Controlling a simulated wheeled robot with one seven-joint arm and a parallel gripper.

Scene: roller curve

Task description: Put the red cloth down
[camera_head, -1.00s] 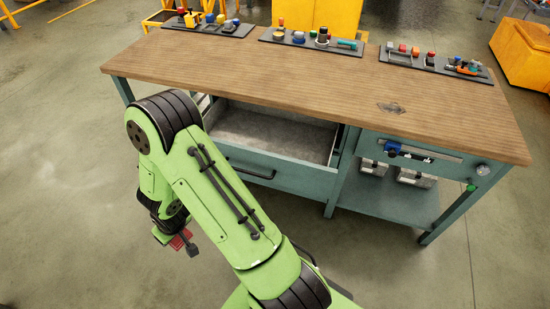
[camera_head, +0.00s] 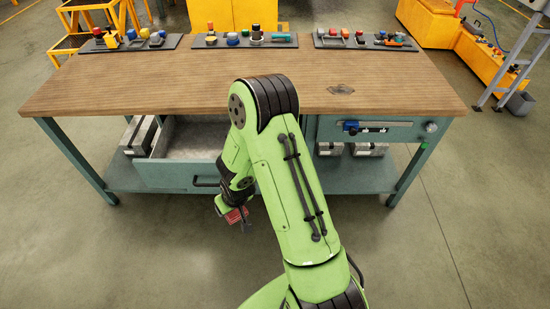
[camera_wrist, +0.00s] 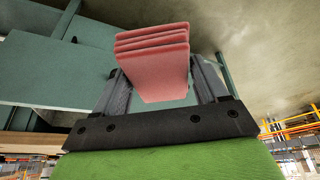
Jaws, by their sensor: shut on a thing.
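The red cloth (camera_wrist: 152,60) is a folded stack of several layers, held between the two fingers of my gripper (camera_wrist: 160,75) in the wrist view. In the head view the cloth (camera_head: 236,215) shows small at the end of my gripper (camera_head: 242,219), low in front of the workbench and below its top. My gripper is shut on the cloth. My arm hides part of the bench front.
The wooden workbench top (camera_head: 180,85) is mostly bare in front of three dark trays of parts (camera_head: 130,41) along its back edge. A drawer (camera_head: 178,172) stands open at the bench's left. Grey blocks (camera_head: 368,148) sit under the right side. Open floor lies around.

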